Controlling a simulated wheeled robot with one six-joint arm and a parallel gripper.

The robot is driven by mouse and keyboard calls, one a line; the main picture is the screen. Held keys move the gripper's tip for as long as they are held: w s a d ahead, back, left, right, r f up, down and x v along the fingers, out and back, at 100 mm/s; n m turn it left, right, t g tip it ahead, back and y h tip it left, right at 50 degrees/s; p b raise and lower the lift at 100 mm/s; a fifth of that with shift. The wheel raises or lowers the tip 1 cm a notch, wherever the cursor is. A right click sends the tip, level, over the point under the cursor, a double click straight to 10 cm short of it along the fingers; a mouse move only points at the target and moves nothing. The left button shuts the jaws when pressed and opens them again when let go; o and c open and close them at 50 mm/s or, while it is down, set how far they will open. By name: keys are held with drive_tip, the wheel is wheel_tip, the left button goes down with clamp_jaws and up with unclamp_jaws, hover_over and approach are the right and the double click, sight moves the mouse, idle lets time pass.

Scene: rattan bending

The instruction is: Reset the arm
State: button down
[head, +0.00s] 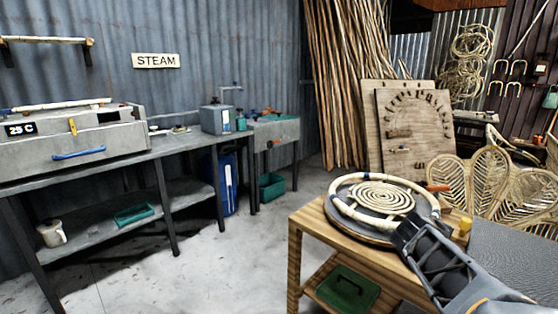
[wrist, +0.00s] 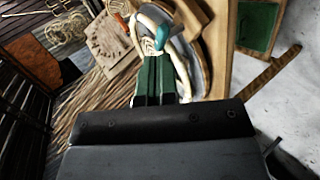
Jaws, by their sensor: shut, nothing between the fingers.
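My arm reaches in from the lower right in the head view. My gripper (head: 403,232) is at the near right edge of a round jig (head: 352,222) on the wooden bench. In the wrist view its green fingers (wrist: 158,58) are together, with nothing between them. The jig holds a pale rattan ring (head: 346,211) around a flat rattan coil (head: 380,197). The ring also shows beyond the fingers in the wrist view (wrist: 183,72). I cannot tell whether the fingertips touch the jig or ring.
An orange-handled item (head: 437,188) and a yellow piece (head: 465,225) are close to my gripper. Woven rattan panels (head: 490,180) stand right of the bench, and a peg board (head: 415,130) stands behind it. Open floor (head: 215,265) lies left of the bench, before the steam box (head: 75,142).

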drive_tip(key=s+a+r+m+g+y+p, duration=0.1)
drive_tip(key=s+a+r+m+y+p, duration=0.1)
drive_tip(key=s+a+p, duration=0.4)
drive_tip(key=s+a+r+m+g+y+p, duration=0.2)
drive_tip(key=s+a+m+y+p, duration=0.3)
drive_tip(key=a, duration=0.8)
drive_tip(key=s+r+y+p, duration=0.1)
drive_tip(key=y+p, duration=0.1)
drive_tip(key=shift+s+a+p, duration=0.3)
drive_tip(key=shift+s+a, duration=0.05)
drive_tip(key=shift+d, duration=0.1)
